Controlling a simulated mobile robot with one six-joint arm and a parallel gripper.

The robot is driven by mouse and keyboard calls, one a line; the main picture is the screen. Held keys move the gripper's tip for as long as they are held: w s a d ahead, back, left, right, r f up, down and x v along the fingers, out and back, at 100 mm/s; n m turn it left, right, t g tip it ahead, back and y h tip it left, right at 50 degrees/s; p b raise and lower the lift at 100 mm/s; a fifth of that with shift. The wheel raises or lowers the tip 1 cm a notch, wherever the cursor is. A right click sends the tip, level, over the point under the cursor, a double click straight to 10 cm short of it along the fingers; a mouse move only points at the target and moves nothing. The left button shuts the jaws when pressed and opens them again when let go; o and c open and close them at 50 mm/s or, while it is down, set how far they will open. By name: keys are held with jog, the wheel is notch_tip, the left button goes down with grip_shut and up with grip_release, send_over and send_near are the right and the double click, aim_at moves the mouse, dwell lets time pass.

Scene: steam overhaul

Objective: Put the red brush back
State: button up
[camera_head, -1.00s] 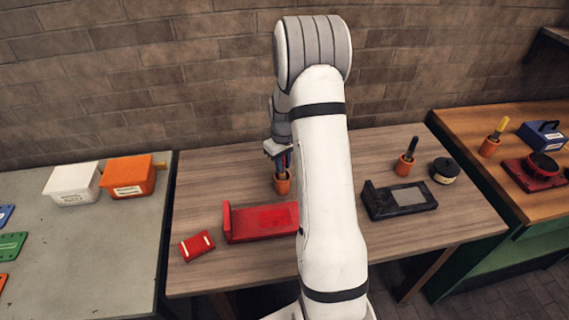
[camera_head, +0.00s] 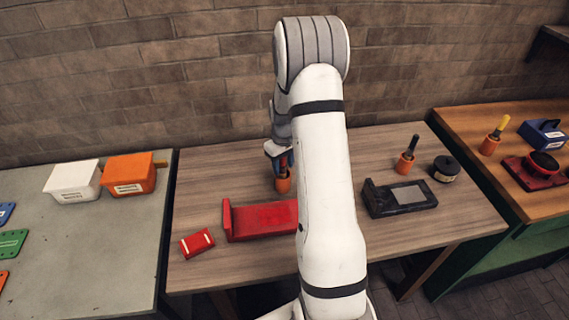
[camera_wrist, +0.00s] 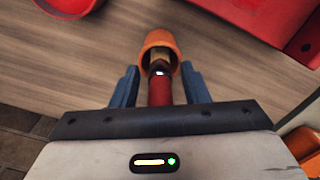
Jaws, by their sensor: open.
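The red brush stands in an orange cup (camera_head: 283,184) on the middle wooden table, and its red handle (camera_wrist: 160,91) shows in the wrist view. The brush's metal collar and lower part go into the cup's mouth (camera_wrist: 160,42). My gripper (camera_wrist: 160,88) is open, with one blue finger on each side of the red handle. Gaps show between the handle and both fingers. In the head view my gripper (camera_head: 278,152) is right above the cup, and my arm hides part of the scene.
A red tray-like stand (camera_head: 260,221) and a small red block (camera_head: 197,243) lie in front of the cup. To the right are a black stand (camera_head: 400,198), another orange cup with a dark-handled brush (camera_head: 407,161) and a round black container (camera_head: 445,169).

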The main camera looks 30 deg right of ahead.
notch_tip(320, 180, up, 12)
jog(key=shift+r+b, duration=0.1)
jog(key=shift+b, duration=0.85)
jog(key=s+a+r+t, duration=0.1)
jog(key=s+a+r, duration=0.5)
jog(key=r, duration=0.1)
jog(key=s+a+r+m+t, duration=0.1)
jog(key=s+a, duration=0.4)
jog(key=s, duration=0.5)
jog(key=s+a+r+m+t, duration=0.1)
jog(key=s+a, duration=0.4)
jog(key=s, duration=0.5)
jog(key=shift+s+r, duration=0.2)
jog(key=shift+r, duration=0.45)
